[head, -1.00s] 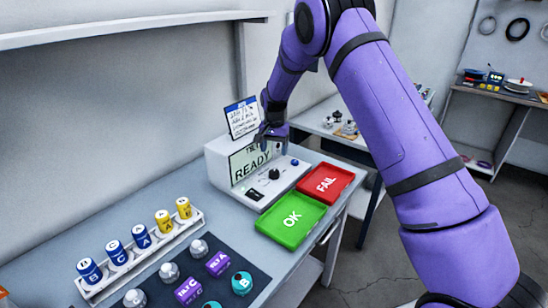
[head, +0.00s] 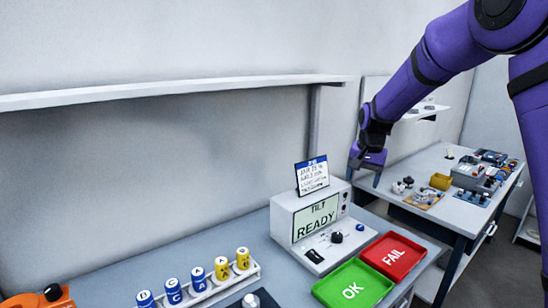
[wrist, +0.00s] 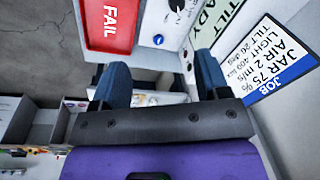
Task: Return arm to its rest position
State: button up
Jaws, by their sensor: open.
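My gripper (head: 366,172) is at the end of my purple arm in the head view, in the air to the right of the white test device (head: 287,220). Its two blue-grey fingers also show in the wrist view (wrist: 162,78), apart with nothing held between them. The device's screen reads "TILT READY", and a job card (head: 312,175) stands on top of it. In the wrist view the card (wrist: 268,60) and the red FAIL tray (wrist: 108,22) lie beyond the fingers.
The green OK tray (head: 352,284) and red FAIL tray (head: 393,256) lie in front of the device. A rack (head: 215,292) holds several labelled cylinders. A wall shelf (head: 170,88) runs above the bench. A second table (head: 440,165) with small parts stands behind my gripper.

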jog(key=s+d+r+n+t, duration=0.1)
jog(key=s+d+r, duration=0.1)
jog(key=s+r, duration=0.65)
jog(key=s+d+r+n+t, duration=0.15)
jog(key=s+r, duration=0.35)
jog(key=s, duration=0.6)
jog(key=s+n+t, duration=0.1)
jog(key=s+n, duration=0.2)
jog(key=s, duration=1.7)
jog(key=shift+s+d+f+h, duration=0.15)
jog(key=shift+s+d+h, duration=0.15)
jog(key=shift+d, duration=0.15)
